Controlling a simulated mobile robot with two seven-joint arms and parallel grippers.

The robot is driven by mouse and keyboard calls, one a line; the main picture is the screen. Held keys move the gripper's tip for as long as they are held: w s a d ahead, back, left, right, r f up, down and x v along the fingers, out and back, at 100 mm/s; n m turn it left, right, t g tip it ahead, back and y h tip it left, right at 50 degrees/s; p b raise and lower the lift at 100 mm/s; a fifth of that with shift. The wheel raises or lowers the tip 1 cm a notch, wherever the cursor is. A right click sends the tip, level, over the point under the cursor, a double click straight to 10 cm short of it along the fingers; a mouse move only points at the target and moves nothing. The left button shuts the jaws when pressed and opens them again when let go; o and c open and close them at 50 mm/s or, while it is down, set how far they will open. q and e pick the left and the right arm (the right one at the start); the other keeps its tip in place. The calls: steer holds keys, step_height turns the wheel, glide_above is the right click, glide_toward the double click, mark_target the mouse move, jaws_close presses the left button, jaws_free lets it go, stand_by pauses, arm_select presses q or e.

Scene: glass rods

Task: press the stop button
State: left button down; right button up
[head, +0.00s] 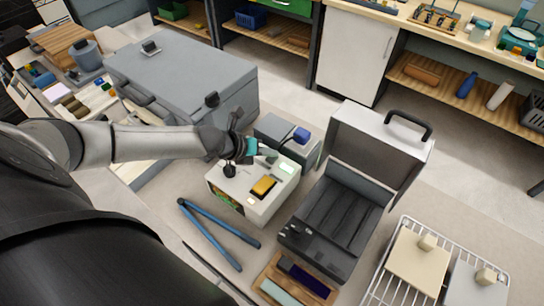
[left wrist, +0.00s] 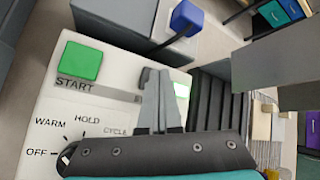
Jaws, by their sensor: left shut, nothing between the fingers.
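A white machine (head: 225,185) stands on the floor below my left gripper (head: 247,150). A yellow block-like part (head: 263,186) shows on its top; I cannot tell whether it is the stop button. In the left wrist view, its panel (left wrist: 112,75) has a green button (left wrist: 80,62) marked START, with dial marks OFF, WARM, HOLD and CYCLE below. No label reading STOP shows. My left gripper (left wrist: 158,85) is shut and empty over the panel; its dark body hides the lower part. I cannot tell whether it touches the panel. My right gripper is not in view.
A grey box with a blue top piece (head: 302,134) stands behind the machine. An open case (head: 345,210) is to its right. A blue-handled tool (head: 215,230) lies in front. A large grey chest (head: 190,75) stands behind my left arm. A wire rack (head: 385,270) is at lower right.

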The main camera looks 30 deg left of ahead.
mark_target(269, 160)
arm_select(q)
steer(key=shift+f+b, duration=0.4)
steer(key=shift+f, duration=0.05)
steer(key=shift+r, duration=0.1)
stand_by(0.4)
steer(key=shift+r+p, duration=0.75)
steer(key=shift+r, duration=0.1)
step_height(269, 160, up, 5)
steer(key=p, duration=0.4)
steer(key=shift+r, duration=0.1)
stand_by(0.5)
